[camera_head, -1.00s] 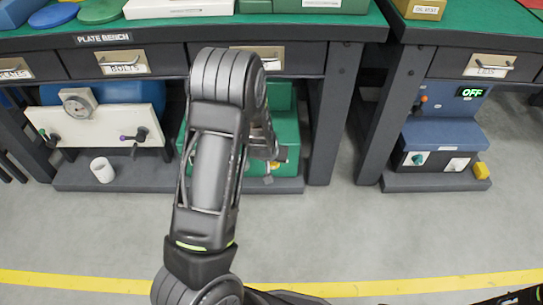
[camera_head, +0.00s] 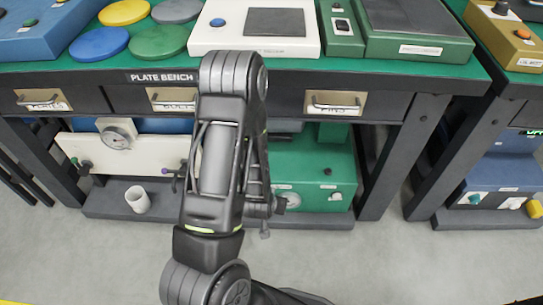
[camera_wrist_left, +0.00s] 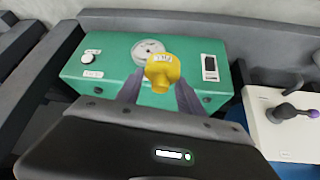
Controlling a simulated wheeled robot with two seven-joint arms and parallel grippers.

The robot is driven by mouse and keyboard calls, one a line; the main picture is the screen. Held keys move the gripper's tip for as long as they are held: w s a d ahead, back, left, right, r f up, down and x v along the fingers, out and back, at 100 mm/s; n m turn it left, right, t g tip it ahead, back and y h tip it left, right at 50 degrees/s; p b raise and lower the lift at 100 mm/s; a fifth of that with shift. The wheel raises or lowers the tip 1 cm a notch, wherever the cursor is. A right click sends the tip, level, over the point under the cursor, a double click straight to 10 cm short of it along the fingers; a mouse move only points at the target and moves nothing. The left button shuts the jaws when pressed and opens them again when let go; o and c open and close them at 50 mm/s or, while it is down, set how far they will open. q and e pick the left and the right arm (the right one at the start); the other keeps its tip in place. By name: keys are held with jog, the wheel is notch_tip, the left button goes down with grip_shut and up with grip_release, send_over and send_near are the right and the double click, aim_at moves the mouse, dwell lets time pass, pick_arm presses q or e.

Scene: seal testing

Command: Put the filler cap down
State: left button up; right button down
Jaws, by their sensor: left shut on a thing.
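A yellow cap (camera_wrist_left: 162,72) with a small pale label, which I take to be the filler cap, sits between the fingertips of my left gripper (camera_wrist_left: 160,92) in the left wrist view. The fingers are shut on it. Behind it in that view is a green unit (camera_wrist_left: 100,68) with a dial. In the head view my left gripper (camera_head: 265,210) is mostly hidden behind my arm, in front of the green unit (camera_head: 325,170) on the low shelf under the plate bench. The cap cannot be made out there. My right gripper is not in view.
The plate bench top (camera_head: 345,65) holds coloured discs (camera_head: 125,12), a white box (camera_head: 250,45) and green boxes. Drawers (camera_head: 290,100) run along its front. Below stand a white panel with a gauge (camera_head: 75,147) and a white cup (camera_head: 137,199). Clear floor (camera_head: 375,265) lies in front.

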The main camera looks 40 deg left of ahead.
pick_arm(q)
jog(key=shift+w+a+r, duration=0.15)
jog(key=shift+w, duration=0.1)
jog(key=shift+r, duration=0.1)
jog(key=w+a+b, duration=0.1)
jog(key=w+a, duration=0.1)
jog(key=w, duration=0.3)
jog(key=w+a+b, duration=0.1)
jog(key=w+a, duration=0.1)
jog(key=w, duration=0.3)
jog(key=w+a+b, duration=0.1)
jog(key=w+a, duration=0.2)
jog(key=w, duration=0.2)
jog(key=shift+w, duration=0.25)
jog(key=shift+w+a, duration=0.15)
jog(key=shift+w, duration=0.15)
jog(key=shift+w+f+b, duration=0.1)
jog(key=shift+f+b, duration=0.8)
jog(key=shift+f, duration=0.9)
